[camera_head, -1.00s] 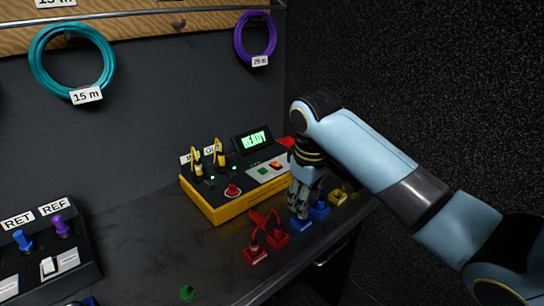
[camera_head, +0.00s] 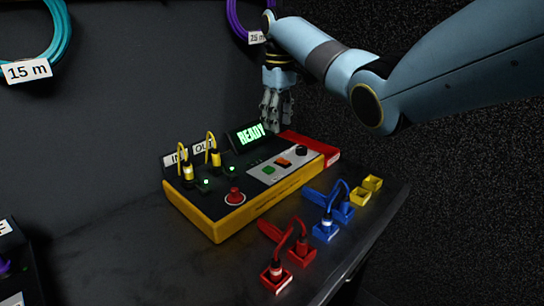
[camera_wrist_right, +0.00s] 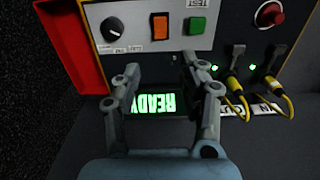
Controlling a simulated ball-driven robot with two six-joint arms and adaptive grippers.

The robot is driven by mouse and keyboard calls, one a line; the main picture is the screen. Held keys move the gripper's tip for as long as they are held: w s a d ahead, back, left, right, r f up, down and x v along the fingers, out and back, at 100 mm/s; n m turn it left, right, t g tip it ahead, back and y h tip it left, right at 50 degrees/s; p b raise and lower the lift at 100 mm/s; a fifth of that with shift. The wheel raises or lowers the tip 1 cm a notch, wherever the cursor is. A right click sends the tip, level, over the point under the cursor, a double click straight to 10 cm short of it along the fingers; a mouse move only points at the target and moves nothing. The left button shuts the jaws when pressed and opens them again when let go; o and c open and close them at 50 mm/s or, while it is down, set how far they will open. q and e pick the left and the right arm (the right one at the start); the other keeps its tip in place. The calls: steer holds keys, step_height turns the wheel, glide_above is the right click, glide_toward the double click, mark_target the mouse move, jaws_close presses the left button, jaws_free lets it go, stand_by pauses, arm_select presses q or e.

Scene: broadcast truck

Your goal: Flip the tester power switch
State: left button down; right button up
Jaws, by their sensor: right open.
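The tester (camera_head: 222,222) is a yellow-edged box on the dark bench, with a lit green READY display (camera_head: 251,134). An orange rocker switch (camera_head: 283,162) sits on its grey panel between a green button (camera_head: 268,170) and a black knob (camera_head: 301,150). My right gripper (camera_head: 272,122) is open and empty, above the back of the tester beside the display. In the wrist view its fingers (camera_wrist_right: 168,80) are spread in front of the display. My left gripper is not in view.
A red button (camera_head: 235,196) stands at the tester's front, and yellow cables (camera_head: 187,170) plug in at its left. Red plugs (camera_head: 273,274), blue plugs (camera_head: 325,229) and yellow blocks (camera_head: 372,183) lie along the bench's right edge. A red flap (camera_head: 318,146) is at the tester's right.

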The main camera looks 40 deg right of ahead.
glide_above(279, 158)
step_height(279, 158, down, 5)
steer(key=shift+a+f, duration=0.1)
step_height(279, 158, down, 4)
steer(key=shift+f+b, duration=0.15)
steer(key=shift+b, duration=0.35)
steer(key=shift+f, duration=0.15)
steer(key=shift+c, duration=1.4)
jaws_close()
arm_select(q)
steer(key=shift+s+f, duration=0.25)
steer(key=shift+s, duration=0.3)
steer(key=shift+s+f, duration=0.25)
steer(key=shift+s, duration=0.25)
